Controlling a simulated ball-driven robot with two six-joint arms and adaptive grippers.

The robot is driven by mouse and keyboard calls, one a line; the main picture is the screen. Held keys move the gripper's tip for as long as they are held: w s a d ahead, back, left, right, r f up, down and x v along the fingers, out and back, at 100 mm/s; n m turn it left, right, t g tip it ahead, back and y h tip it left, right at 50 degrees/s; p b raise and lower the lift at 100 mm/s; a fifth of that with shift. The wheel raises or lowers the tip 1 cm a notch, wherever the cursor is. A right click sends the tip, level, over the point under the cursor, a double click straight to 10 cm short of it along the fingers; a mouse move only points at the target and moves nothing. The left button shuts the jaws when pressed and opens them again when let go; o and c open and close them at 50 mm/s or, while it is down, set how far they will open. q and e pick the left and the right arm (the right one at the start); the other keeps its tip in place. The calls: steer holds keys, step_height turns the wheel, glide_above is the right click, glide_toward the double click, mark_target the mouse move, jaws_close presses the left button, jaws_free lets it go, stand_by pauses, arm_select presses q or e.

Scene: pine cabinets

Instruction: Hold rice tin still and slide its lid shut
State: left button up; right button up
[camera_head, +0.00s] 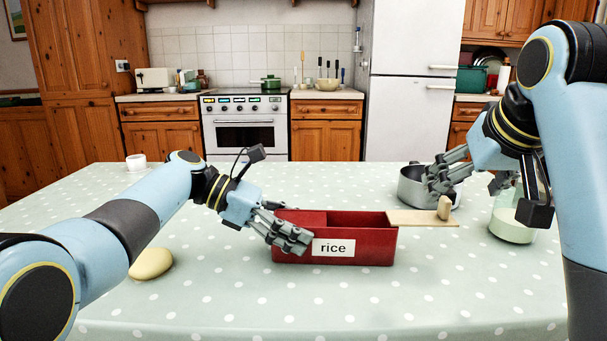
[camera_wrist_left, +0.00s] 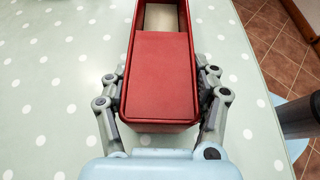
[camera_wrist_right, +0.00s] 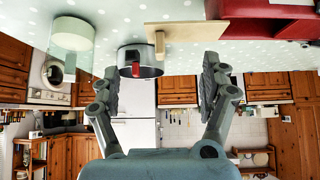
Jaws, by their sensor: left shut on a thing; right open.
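The red rice tin (camera_head: 375,240) stands upright on the table with a white "rice" label on its front. My left gripper (camera_head: 290,235) is shut on the tin's left end; in the left wrist view its fingers sit on both sides of the tin (camera_wrist_left: 160,122). The pale wooden lid (camera_head: 412,217) sticks out past the tin's right end, with an upright knob (camera_head: 444,207) near its outer end. The lid also shows in the right wrist view (camera_wrist_right: 195,32). My right gripper (camera_head: 470,178) is open and empty, above and to the right of the knob, apart from it.
A grey metal pot (camera_head: 412,188) stands behind the lid. A glass jar with pale contents (camera_head: 512,226) stands to the right. A yellow oval thing (camera_head: 150,263) lies at the front left, and a white cup (camera_head: 136,161) at the back left. The table in front of the tin is clear.

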mark_target(449, 203)
steer(key=shift+o, duration=0.4)
steer(key=shift+x, duration=3.45)
jaws_close()
steer(key=c, duration=1.4)
jaws_free()
steer(key=shift+f, duration=0.1)
